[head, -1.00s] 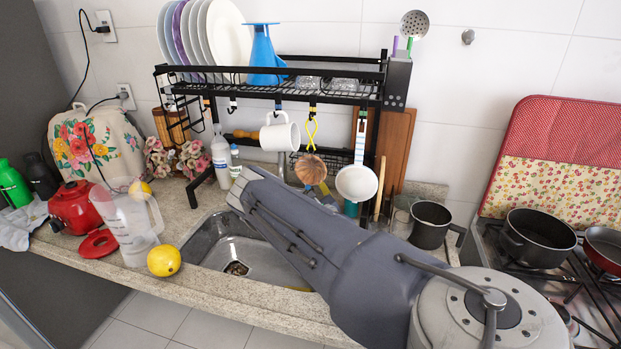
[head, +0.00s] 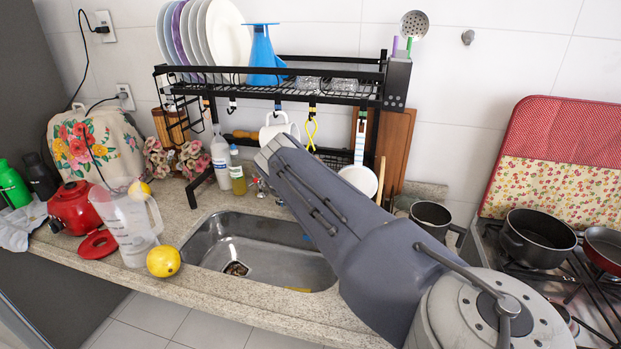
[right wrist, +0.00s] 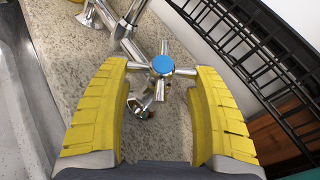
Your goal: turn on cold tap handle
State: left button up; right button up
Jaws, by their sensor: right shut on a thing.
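The cold tap handle (right wrist: 162,66) is a chrome cross handle with a blue cap, seen in the right wrist view. My right gripper (right wrist: 159,78) has its two yellow fingers on either side of this handle, closed on its spokes. The chrome tap body (right wrist: 132,28) rises beside it at the top of that view. In the head view my right arm hides the gripper and the cold handle. My left gripper is in neither view.
The steel sink (head: 285,262) lies in front of the tap. A bottle (head: 237,176) stands behind the sink.

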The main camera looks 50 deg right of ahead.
jog(key=o, duration=1)
jog(key=shift+r, duration=0.1)
jog(key=shift+f, duration=0.25)
jog(key=shift+a+m+h, duration=0.1)
jog(key=shift+m+h, duration=0.5)
